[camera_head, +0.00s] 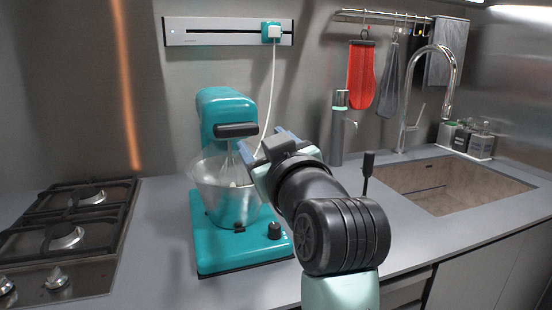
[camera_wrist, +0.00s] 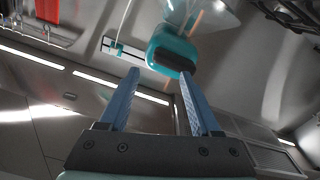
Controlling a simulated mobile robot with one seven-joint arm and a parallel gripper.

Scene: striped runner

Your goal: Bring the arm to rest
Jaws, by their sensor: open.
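My gripper (camera_wrist: 153,98) is open, with its two blue fingers apart and nothing between them in the wrist view. In the head view my arm reaches up from the lower right, and my gripper (camera_head: 262,150) is beside the teal stand mixer (camera_head: 220,105), close to its head. I cannot tell from the head view whether they touch. The wrist view is tilted and shows the mixer's teal head (camera_wrist: 172,50) beyond the fingers. The mixer's steel bowl (camera_head: 212,180) sits under the whisk, partly behind my arm.
A gas hob (camera_head: 68,237) is at the left and a sink (camera_head: 440,183) at the right. A wall rail with a teal plug (camera_head: 271,31) has a white cord hanging down behind my gripper. A grey bottle (camera_head: 338,128) stands behind my arm. The counter (camera_head: 160,215) left of the mixer is clear.

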